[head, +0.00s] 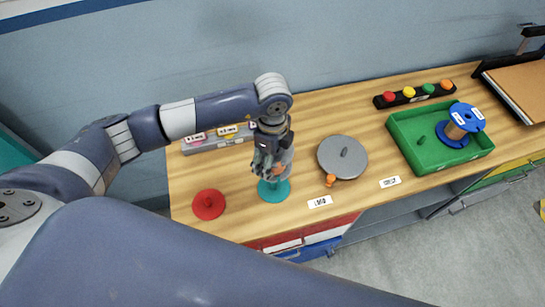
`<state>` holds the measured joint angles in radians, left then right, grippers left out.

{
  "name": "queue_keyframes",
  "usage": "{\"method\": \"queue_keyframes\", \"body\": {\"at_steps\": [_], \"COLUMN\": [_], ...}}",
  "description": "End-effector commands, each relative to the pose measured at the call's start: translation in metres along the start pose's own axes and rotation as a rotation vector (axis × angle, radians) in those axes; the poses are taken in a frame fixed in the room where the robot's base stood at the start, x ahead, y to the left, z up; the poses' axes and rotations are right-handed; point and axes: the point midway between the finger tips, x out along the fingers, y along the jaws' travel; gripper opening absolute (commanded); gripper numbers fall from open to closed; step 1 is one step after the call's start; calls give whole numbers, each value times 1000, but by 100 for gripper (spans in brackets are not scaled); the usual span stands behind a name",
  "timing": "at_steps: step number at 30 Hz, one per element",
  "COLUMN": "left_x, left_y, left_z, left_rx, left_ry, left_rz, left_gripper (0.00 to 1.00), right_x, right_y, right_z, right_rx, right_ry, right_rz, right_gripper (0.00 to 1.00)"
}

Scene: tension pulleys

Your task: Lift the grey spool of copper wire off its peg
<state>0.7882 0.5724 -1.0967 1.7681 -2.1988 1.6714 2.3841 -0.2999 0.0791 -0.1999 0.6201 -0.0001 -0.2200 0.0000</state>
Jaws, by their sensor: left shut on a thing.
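The grey spool of copper wire (288,160) is mostly hidden behind my left gripper. A grey edge and a bit of copper colour show beside the fingers. My left gripper (265,175) points down and is shut on the spool. Spool and gripper are over a round teal base (278,192) near the front of the wooden table. The peg is hidden, so I cannot tell whether the spool is still around it. My right gripper is not in view.
A red base with a peg (208,204) stands left, and a grey disc with a peg (342,157) right. A green tray (419,158) holds a blue spool of copper wire (459,125). Bare wood lies between grey disc and tray.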

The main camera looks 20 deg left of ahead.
Motion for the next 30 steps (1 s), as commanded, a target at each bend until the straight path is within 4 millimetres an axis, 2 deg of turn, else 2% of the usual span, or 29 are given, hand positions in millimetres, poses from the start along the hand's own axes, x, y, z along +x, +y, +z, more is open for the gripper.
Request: {"method": "queue_keyframes", "body": {"at_steps": [30], "left_x": [-15], "left_y": [-1], "left_z": [0], "left_rx": [1], "left_ry": [1], "left_rz": [-3], "left_gripper": [23], "right_x": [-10], "right_y": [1], "right_z": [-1], "right_rx": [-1], "right_ry": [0], "right_rz": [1], "right_gripper": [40]}}
